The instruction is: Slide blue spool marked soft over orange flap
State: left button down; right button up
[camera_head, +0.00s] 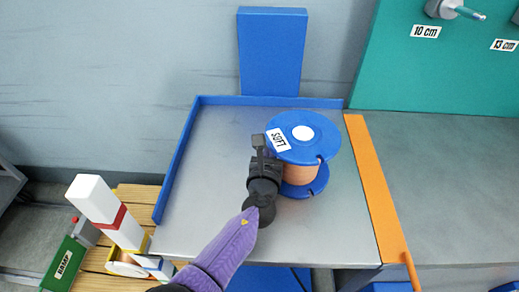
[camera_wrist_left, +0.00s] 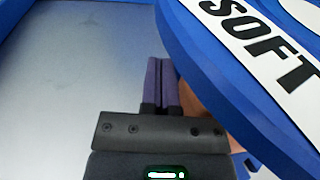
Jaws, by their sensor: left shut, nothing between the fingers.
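The blue spool marked SOFT (camera_head: 299,131) stands upright on a grey metal tray (camera_head: 210,150) with blue edges. Its middle is wound in orange-brown, and its label also shows large in the left wrist view (camera_wrist_left: 240,60). The orange flap (camera_head: 374,190) is a long strip along the tray's right side, to the right of the spool. My left gripper (camera_head: 259,142) is at the spool's left side, fingers shut and empty. In the left wrist view its purple fingers (camera_wrist_left: 161,82) are together, close beside the spool; I cannot tell if they touch it. My right gripper is not in view.
Right of the flap lies a bare grey surface (camera_head: 450,180). A teal board (camera_head: 440,70) with pegs labelled 10 cm and 13 cm stands behind it. A blue panel (camera_head: 272,50) rises behind the tray. White blocks (camera_head: 95,198) on wooden slats are at the lower left.

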pick_arm(q)
jog(key=shift+s+d+f+b, duration=0.1)
jog(key=shift+s+d+b, duration=0.1)
jog(key=shift+d, duration=0.5)
jog(key=shift+s+d+b, duration=0.1)
jog(key=shift+d+b, duration=0.05)
jog(key=shift+d, duration=0.7)
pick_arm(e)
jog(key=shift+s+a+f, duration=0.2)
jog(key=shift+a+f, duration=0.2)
pick_arm(q)
jog(key=shift+d, duration=0.1)
